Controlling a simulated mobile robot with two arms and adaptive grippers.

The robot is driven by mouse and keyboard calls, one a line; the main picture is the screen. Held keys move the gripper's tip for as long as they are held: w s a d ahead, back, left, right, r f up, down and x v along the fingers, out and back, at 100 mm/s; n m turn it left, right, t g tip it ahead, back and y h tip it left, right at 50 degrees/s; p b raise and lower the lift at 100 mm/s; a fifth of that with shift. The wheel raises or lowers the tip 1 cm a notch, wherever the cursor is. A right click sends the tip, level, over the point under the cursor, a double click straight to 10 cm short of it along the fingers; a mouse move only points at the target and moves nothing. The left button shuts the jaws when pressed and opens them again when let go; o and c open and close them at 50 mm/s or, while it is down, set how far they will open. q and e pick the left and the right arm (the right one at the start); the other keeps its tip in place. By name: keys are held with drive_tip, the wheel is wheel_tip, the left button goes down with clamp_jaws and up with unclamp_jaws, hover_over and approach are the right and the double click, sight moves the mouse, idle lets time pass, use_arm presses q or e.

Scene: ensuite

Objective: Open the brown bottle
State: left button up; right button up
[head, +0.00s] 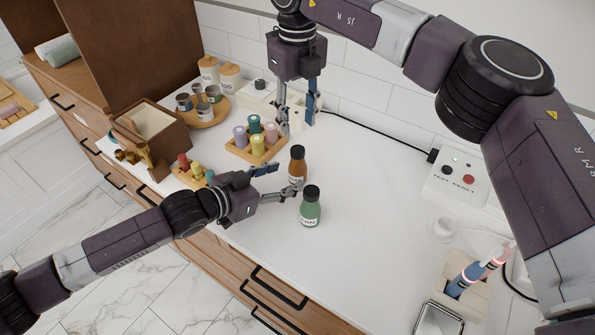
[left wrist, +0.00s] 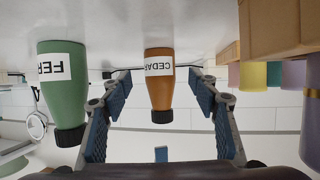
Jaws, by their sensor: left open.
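The brown bottle (head: 297,166) stands upright on the white counter with its black cap on. In the left wrist view the picture is upside down, and the brown bottle (left wrist: 159,80) with its CEDAR label appears between the fingers, with gaps on both sides. My left gripper (head: 287,179) is open, low over the counter, its fingertips pointing at the brown bottle. My right gripper (head: 298,122) points down behind the bottle, near the wall, with its fingers apart. Whether its fingertips touch anything is unclear.
A green bottle (head: 310,207) stands close in front of the brown one; it also shows in the left wrist view (left wrist: 63,90). Wooden trays of colored rolls (head: 257,149) stand to the left. A white box with buttons (head: 457,177) is at right. The counter's middle right is clear.

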sight(291, 175)
use_arm(q)
drive_tip(key=shift+x, duration=2.7)
drive_tip(key=shift+c, duration=0.6)
clamp_jaws()
